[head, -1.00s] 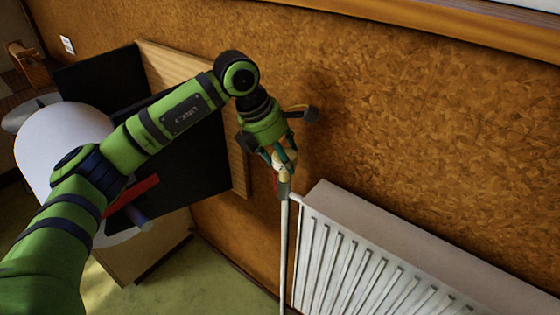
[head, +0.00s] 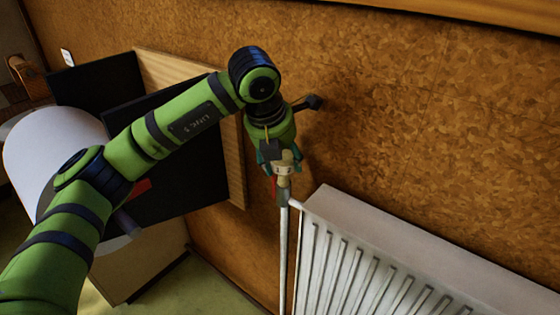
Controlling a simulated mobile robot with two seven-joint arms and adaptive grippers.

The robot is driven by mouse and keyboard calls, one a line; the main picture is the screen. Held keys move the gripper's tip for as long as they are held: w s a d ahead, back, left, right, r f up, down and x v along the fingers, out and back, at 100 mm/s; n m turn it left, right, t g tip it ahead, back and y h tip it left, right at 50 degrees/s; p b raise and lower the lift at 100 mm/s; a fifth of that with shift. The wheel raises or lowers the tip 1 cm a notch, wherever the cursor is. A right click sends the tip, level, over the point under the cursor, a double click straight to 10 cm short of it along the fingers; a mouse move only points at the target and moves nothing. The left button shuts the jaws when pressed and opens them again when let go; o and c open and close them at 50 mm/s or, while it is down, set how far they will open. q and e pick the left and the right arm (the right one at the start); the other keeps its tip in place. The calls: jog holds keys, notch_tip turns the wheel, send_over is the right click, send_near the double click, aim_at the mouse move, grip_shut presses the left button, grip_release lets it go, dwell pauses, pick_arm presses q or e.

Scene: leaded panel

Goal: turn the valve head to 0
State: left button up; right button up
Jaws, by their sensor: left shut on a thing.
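The valve head (head: 284,169) is a small cream knob on top of a vertical white pipe, beside the upper left corner of the radiator. My left gripper (head: 281,163) comes down on it from above and is shut on it. The fingers hide part of the knob. I cannot read any number or mark on it. A small red part (head: 274,188) shows just below the fingers, on the left. My right gripper is not in view.
The white radiator (head: 360,235) stands against the brown wall at right. The white pipe (head: 284,255) runs down to the floor. Dark panels (head: 180,165) and a wooden board (head: 190,70) stand at left, with a white rounded object (head: 45,150) near my arm.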

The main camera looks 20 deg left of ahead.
pick_arm(q)
jog(key=shift+w+d+r, duration=0.1)
jog(key=shift+w+r, duration=0.1)
jog(key=shift+r, duration=0.15)
jog(key=o, duration=1.1)
jog(key=shift+w, duration=0.1)
jog(key=shift+w+d+f, duration=0.1)
jog(key=shift+d+f, duration=0.05)
jog(key=shift+f, duration=0.05)
jog(key=v, duration=1.2)
jog(key=shift+s, duration=0.25)
jog(key=shift+f, duration=0.1)
